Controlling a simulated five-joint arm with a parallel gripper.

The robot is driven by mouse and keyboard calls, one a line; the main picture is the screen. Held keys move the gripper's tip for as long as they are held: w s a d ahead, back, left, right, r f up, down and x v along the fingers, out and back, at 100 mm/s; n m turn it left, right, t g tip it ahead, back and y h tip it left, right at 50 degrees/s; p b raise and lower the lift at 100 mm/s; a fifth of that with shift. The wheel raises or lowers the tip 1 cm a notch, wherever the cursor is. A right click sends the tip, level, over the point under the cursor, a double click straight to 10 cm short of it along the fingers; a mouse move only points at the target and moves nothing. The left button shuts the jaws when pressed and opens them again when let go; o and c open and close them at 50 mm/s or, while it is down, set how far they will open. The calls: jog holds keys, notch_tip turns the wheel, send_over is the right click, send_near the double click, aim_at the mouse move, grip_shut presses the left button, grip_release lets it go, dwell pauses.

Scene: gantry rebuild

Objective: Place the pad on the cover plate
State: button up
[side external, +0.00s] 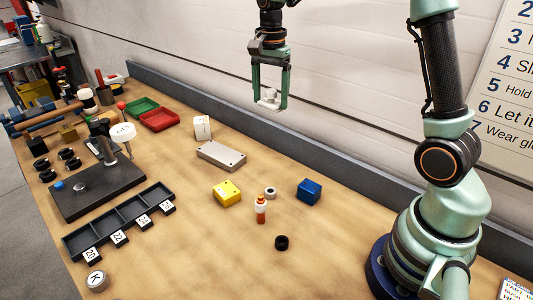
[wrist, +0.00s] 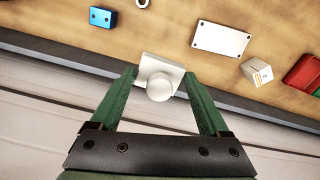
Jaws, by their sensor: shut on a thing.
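My gripper (side external: 270,104) is shut on a pale piece with a square base and a round knob, which I take to be the pad (side external: 269,96). It hangs high in the air, clear of the bench. In the wrist view the pad (wrist: 160,70) sits between the two green fingers. The cover plate (side external: 221,155) looks to be the flat grey rectangle with small corner holes, lying on the bench with nothing on it. It also shows in the wrist view (wrist: 221,39), up and to the right of the pad.
A white block (side external: 202,127) stands beside the plate, with red (side external: 160,118) and green (side external: 141,108) trays beyond. Yellow (side external: 227,192) and blue (side external: 309,191) blocks, an orange-and-white bottle (side external: 260,210) and rings lie nearer. A grey rail (side external: 330,173) edges the wall side.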

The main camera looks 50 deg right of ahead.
notch_tip(320, 180, up, 2)
send_over(233, 160)
jog(key=s+d, duration=0.1)
jog(key=a, duration=0.1)
jog(key=f, duration=1.9)
jog(key=shift+w+f, duration=0.25)
jog(key=shift+w, duration=0.15)
jog(key=shift+f, duration=0.15)
jog(key=o, duration=1.3)
jog(key=shift+c, duration=0.2)
